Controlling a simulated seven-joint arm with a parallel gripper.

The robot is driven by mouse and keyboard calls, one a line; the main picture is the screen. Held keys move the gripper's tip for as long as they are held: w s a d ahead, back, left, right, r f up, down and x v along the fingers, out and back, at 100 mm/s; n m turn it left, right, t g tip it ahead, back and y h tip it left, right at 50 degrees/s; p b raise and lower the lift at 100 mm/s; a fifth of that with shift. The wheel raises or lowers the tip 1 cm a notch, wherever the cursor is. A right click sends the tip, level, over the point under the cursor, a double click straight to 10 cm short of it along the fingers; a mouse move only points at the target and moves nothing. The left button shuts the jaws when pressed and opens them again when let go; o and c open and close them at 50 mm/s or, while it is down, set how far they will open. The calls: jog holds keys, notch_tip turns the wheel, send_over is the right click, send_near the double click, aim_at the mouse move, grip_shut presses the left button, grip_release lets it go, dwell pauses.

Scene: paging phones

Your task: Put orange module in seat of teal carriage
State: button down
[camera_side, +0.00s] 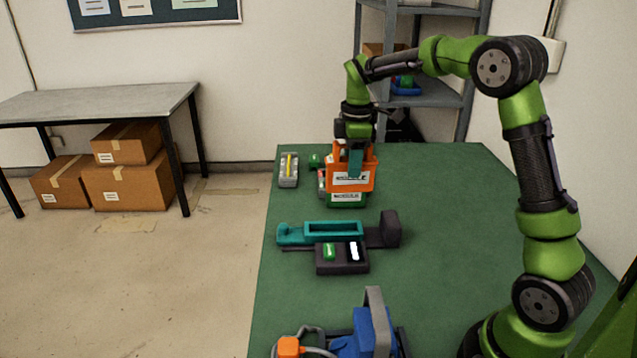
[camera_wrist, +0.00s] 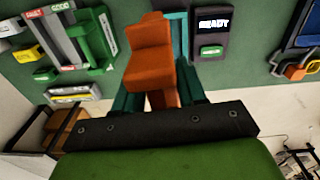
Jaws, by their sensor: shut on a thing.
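The orange module (camera_side: 352,183) is a blocky orange piece with a white label, held in the air behind the teal carriage in the side view. It also shows in the wrist view (camera_wrist: 150,50). My gripper (camera_side: 356,163) has teal fingers and is shut on the module; both fingers flank it in the wrist view (camera_wrist: 157,95). The teal carriage (camera_side: 292,235) lies on the table in front, its long open seat empty. In the wrist view part of the carriage (camera_wrist: 178,28) shows behind the module, which hides the rest.
A dark box (camera_side: 341,268) with a green button and lit display adjoins the carriage. A green-labelled fixture (camera_side: 346,199) stands below the module; a grey unit (camera_side: 289,170) is to its left. A blue device (camera_side: 366,333) with an orange part is at the front. The right table is clear.

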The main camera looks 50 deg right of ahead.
jog(key=s+a+f, duration=0.3)
jog(key=s+a, duration=0.1)
jog(key=s, duration=0.3)
jog(key=s+a+f, duration=0.3)
jog(key=s, duration=0.5)
jog(key=shift+m, duration=0.3)
jog(key=shift+w+d+f, duration=0.4)
jog(key=shift+w+f, duration=0.45)
jog(key=shift+w, duration=1.8)
jog(key=shift+w+d+f, duration=0.45)
jog(key=shift+w+f, duration=0.45)
jog(key=shift+w, duration=1.8)
jog(key=shift+w+d+f, duration=0.4)
jog(key=shift+w+f, duration=0.45)
jog(key=shift+w, duration=1.8)
jog(key=shift+f, duration=0.1)
jog(key=c, duration=0.6)
grip_release()
jog(key=shift+c, duration=0.2)
